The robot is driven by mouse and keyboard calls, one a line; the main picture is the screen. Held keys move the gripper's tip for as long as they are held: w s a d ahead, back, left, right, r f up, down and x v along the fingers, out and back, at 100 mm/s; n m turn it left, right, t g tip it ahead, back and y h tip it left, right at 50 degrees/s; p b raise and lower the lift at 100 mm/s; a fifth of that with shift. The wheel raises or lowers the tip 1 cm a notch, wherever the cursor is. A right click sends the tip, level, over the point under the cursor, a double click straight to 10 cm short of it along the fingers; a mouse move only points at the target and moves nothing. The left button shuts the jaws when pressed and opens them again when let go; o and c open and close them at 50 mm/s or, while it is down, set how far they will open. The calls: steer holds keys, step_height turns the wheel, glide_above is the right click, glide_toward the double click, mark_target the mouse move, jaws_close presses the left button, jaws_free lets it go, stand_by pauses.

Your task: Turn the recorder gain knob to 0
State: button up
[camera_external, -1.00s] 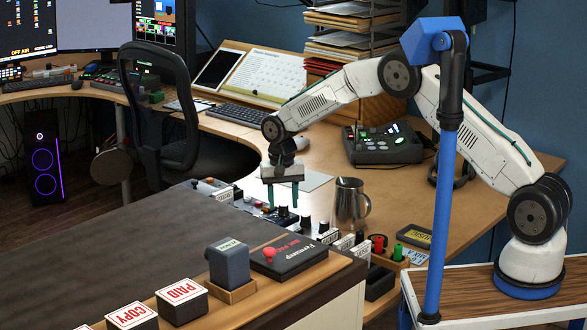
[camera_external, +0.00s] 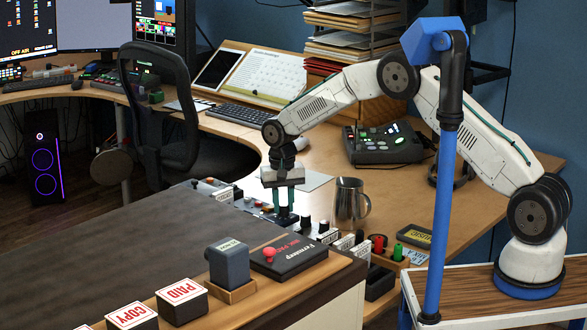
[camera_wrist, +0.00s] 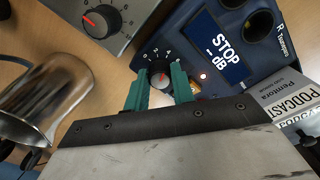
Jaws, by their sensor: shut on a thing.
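In the wrist view, the dark blue recorder (camera_wrist: 208,40) has a lit display reading "STOP" and "dB". A small black knob (camera_wrist: 158,70) with a white numbered scale and a red mark sits beside the display. My gripper (camera_wrist: 161,86) has its two green fingers on either side of this knob, shut on it. The red mark is small, so I cannot tell exactly which number it points to. In the external view my gripper (camera_external: 284,207) points down at the row of devices along the dark desk's edge, and its fingers hide most of the knob.
A metal mug (camera_external: 350,203) stands close to the right of my gripper; it also shows at left in the wrist view (camera_wrist: 45,100). A grey box with another red-marked knob (camera_wrist: 98,20) is near the recorder. A "PODCAST" box (camera_wrist: 285,98) is at right.

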mark_target(284, 205)
steer(key=n, duration=0.6)
steer(key=shift+n, duration=0.3)
steer(key=n, duration=0.5)
steer(key=shift+d+n, duration=0.15)
steer(key=shift+n, duration=0.15)
steer(key=o, duration=1)
steer(key=shift+r, duration=3.9)
